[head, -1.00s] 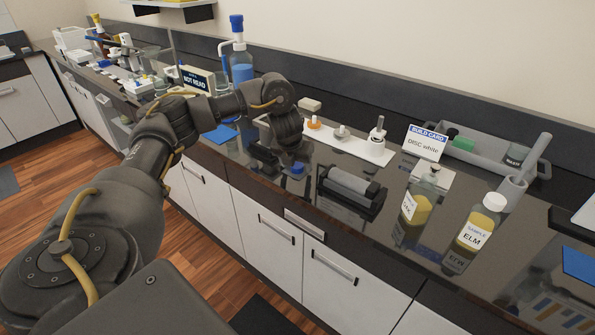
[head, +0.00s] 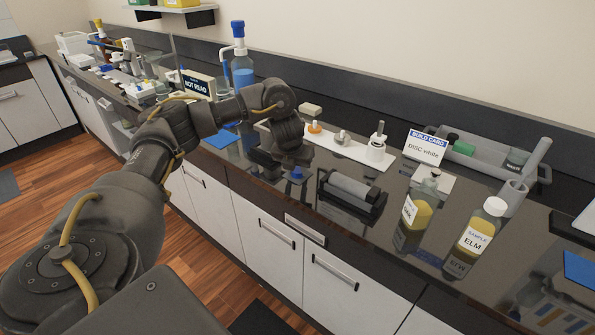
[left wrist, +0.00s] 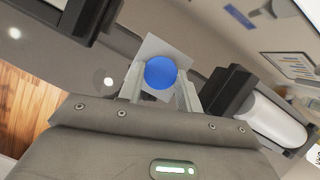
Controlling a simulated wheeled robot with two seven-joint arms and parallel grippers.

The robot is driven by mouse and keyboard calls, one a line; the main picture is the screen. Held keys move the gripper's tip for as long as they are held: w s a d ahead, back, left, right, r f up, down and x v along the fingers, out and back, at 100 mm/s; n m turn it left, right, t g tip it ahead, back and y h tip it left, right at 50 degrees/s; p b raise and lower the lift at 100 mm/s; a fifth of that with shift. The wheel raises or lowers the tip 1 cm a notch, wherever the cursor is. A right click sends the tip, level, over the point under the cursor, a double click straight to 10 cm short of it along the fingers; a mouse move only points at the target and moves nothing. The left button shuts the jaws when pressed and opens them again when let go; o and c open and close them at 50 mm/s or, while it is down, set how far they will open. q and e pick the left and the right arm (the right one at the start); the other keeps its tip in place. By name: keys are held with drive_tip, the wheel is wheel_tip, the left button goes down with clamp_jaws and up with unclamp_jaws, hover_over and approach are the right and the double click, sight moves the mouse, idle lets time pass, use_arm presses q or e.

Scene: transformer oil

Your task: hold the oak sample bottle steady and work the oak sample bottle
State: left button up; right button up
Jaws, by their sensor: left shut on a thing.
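The oak sample bottle (head: 414,208), with yellow liquid and a white label hard to read at this angle, stands upright on the dark counter. A slim neck piece shows at its top. My left gripper (head: 282,166) is well to its left, low over the counter near the front edge, pointing down. In the left wrist view its two pale fingers flank a small round blue thing (left wrist: 161,72), and they are shut on it. The blue thing also shows in the head view (head: 297,174) under the gripper. My right gripper is in neither view.
The elm sample bottle (head: 480,228), white-capped, stands right of the oak one. A dark roller-like device (head: 351,190) lies between my left gripper and the bottles. Behind are a white strip (head: 350,151) with small fittings, a build card (head: 425,147) and a grey tray (head: 543,173).

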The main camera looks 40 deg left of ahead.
sight(297, 171)
use_arm(q)
drive_tip(key=shift+r, duration=0.4)
wheel_tip(297, 171, up, 2)
drive_tip(key=shift+r+p, duration=0.25)
drive_tip(key=shift+p, duration=0.2)
drive_tip(key=s+a+r+p, duration=0.5)
drive_tip(key=s+r, duration=0.4)
drive_tip(key=s, duration=0.4)
drive_tip(key=shift+r, duration=0.35)
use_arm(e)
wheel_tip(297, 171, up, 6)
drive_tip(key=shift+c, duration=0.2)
